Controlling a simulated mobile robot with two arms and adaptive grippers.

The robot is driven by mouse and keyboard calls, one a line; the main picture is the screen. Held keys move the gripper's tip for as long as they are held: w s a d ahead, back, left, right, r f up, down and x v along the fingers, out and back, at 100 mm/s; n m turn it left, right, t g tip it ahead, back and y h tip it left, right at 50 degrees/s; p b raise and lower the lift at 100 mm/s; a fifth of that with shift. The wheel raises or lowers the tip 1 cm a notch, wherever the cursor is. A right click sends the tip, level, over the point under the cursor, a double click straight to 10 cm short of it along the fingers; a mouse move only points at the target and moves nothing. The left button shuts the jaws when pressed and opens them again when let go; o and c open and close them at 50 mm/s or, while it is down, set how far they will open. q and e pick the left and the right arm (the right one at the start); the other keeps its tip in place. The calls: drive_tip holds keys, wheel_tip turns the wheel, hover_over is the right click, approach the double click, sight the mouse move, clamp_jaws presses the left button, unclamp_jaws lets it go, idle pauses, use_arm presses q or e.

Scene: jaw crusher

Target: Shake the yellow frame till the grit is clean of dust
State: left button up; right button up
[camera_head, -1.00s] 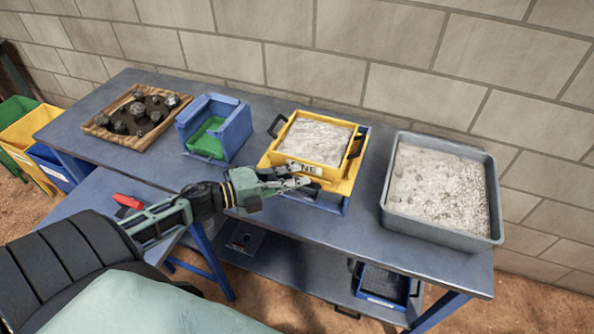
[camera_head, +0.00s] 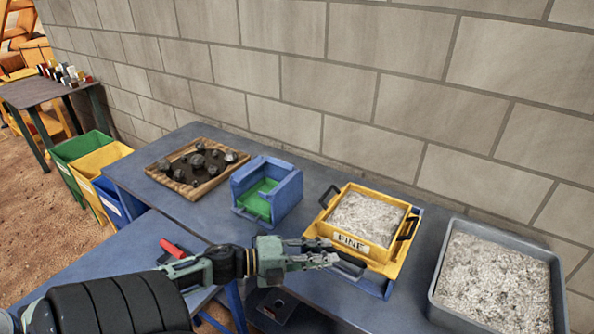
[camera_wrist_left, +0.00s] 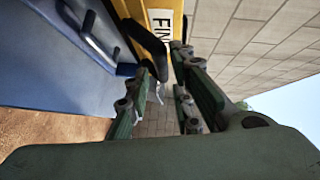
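The yellow frame (camera_head: 388,268), labelled FINE, sits on a blue base on the bench, with pale grey grit (camera_head: 366,217) inside it. Black handles (camera_head: 407,228) stand at its sides. My left gripper (camera_head: 337,254) is at the front of the frame, near the label. In the left wrist view, its two fingers (camera_wrist_left: 163,98) are apart, with a gap between them. A black handle (camera_wrist_left: 145,45) beside the FINE label reaches to the left finger's tip; I cannot tell whether they touch. My right gripper is not in view.
A grey tray (camera_head: 438,290) of grit stands to the right. A blue bin with a green inside (camera_head: 290,195) and a wooden tray (camera_head: 160,178) of dark rocks stand to the left. A block wall runs behind the bench. Coloured bins (camera_head: 90,190) stand beyond its left end.

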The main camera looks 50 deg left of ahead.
use_arm(q)
drive_tip(key=v, duration=0.7)
drive_tip(key=shift+s, duration=0.25)
drive_tip(key=shift+a, duration=0.15)
